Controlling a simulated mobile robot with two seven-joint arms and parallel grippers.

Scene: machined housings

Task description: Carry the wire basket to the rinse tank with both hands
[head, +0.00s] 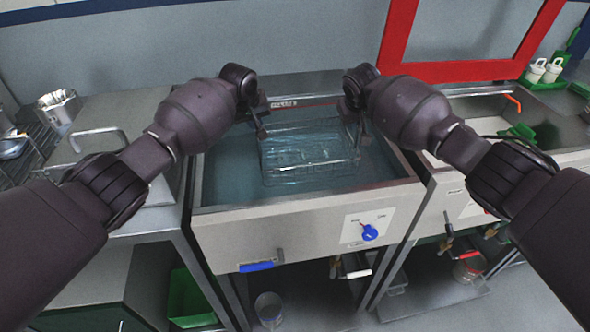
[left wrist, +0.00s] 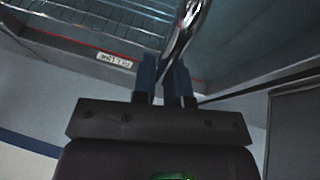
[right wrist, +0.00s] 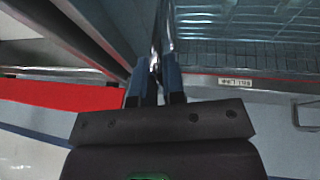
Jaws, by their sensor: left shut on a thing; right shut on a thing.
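The wire basket (head: 310,158) is inside a tank of bluish water (head: 225,187), at least partly in the water. I cannot tell whether it touches the bottom. My left gripper (head: 262,133) is shut on the basket's left side; the left wrist view shows its fingers (left wrist: 166,75) closed on a shiny metal handle (left wrist: 183,32). My right gripper (head: 363,132) is shut on the right side; its fingers (right wrist: 154,82) pinch a handle that they mostly hide. The basket's mesh also shows in the right wrist view (right wrist: 255,22). The tank's label (left wrist: 115,60) is too small to read.
A blue knob (head: 369,232) and a blue lever (head: 257,266) are on the tank's front. A steel lid with a handle (head: 98,135) is at left. Another basin (head: 540,120) stands at right. A red frame (head: 455,70) rises behind.

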